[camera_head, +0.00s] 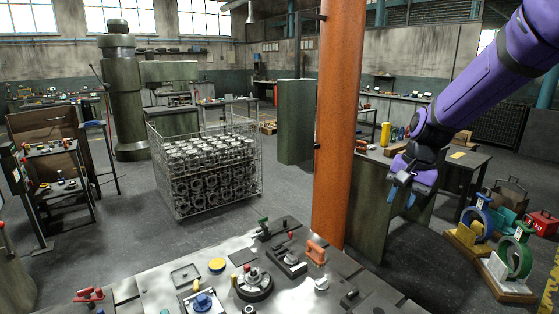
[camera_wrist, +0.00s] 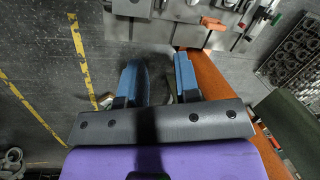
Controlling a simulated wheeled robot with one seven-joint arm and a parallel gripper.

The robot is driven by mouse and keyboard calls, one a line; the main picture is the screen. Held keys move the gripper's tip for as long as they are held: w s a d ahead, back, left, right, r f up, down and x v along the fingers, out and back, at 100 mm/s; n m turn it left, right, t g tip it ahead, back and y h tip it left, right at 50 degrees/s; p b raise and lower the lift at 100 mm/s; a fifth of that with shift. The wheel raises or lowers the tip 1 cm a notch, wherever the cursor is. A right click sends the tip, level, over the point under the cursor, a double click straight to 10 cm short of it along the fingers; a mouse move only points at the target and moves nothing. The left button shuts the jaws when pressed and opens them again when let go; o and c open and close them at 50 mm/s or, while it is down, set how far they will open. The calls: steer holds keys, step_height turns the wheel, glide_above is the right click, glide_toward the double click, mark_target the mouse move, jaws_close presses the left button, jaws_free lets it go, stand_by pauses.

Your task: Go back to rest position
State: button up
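My gripper (camera_head: 402,198) hangs at the right of the head view, in the air to the right of the orange column, with its fingers pointing down. In the wrist view, its two blue fingers (camera_wrist: 159,72) stand apart with nothing between them. A wire crate (camera_head: 206,207) full of grey valve castings (camera_head: 208,155) stands on the floor left of centre, well away from my gripper. Castings also show in the wrist view (camera_wrist: 290,52) at the right edge.
An orange column (camera_head: 340,120) rises between the crate and my arm. A workbench (camera_head: 150,290) with tools and fixtures lies in front. Wooden stands with a blue valve (camera_head: 478,222) and a green valve (camera_head: 515,256) are at right. Open floor lies around the crate.

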steer(key=s+d+r+n+t+h, duration=0.1)
steer(key=s+r, duration=0.4)
steer(key=s, duration=0.9)
steer(key=s+d+r+n+t+h, duration=0.1)
steer(key=s+r+n+t, duration=0.2)
steer(key=s, duration=1.1)
step_height(320, 180, up, 3)
steer(key=shift+r+n, duration=0.2)
steer(key=shift+n, duration=0.9)
steer(key=shift+o, duration=0.4)
